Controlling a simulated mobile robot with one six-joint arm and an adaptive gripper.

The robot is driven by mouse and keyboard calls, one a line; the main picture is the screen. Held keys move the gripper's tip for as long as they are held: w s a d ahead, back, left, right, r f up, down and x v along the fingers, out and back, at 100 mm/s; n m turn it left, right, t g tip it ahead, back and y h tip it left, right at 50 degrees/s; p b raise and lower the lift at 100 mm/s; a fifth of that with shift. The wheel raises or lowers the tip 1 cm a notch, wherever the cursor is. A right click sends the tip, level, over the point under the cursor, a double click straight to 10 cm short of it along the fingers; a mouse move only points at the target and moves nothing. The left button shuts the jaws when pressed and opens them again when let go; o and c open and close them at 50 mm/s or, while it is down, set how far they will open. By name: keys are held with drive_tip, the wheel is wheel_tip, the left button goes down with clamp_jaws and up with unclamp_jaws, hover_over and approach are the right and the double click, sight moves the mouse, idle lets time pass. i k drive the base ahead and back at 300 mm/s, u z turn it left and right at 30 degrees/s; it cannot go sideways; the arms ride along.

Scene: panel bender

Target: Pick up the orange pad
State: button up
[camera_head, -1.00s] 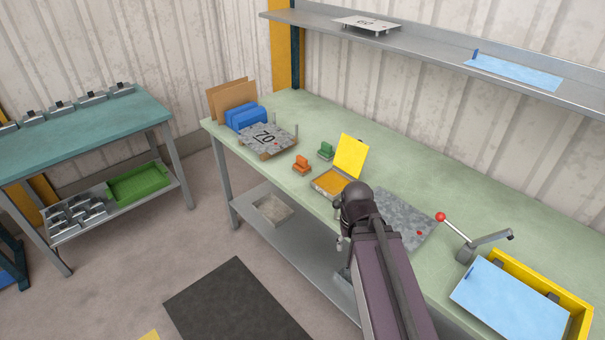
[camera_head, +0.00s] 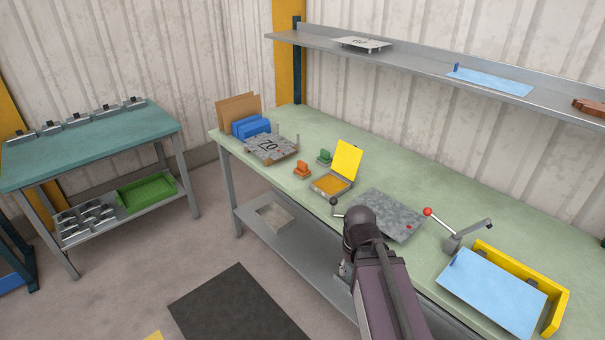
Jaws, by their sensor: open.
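An open yellow case (camera_head: 346,160) with a raised lid stands near the front edge of the green bench. An orange pad (camera_head: 330,184) lies flat in its base. A small orange block with a knob-like top (camera_head: 302,169) stands left of it, and a similar green one (camera_head: 325,156) stands behind. My dark arm reaches up from the bottom, and its rounded joint is just right of and in front of the case. I cannot make out my gripper's jaws; the arm hides that area. A small dark knob and a pale piece show beside the joint, unclear what they belong to.
A grey mottled plate (camera_head: 392,212) lies right of the case. A red-knobbed lever (camera_head: 453,238) and a yellow tray (camera_head: 556,300) with a blue sheet stand farther right. A plate marked 70 (camera_head: 271,148) and blue blocks (camera_head: 250,126) stand left. A shelf (camera_head: 420,70) overhangs the bench.

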sight(301, 171)
drive_tip(key=u, duration=0.3)
drive_tip(key=i, duration=1.15)
drive_tip(key=z, duration=0.2)
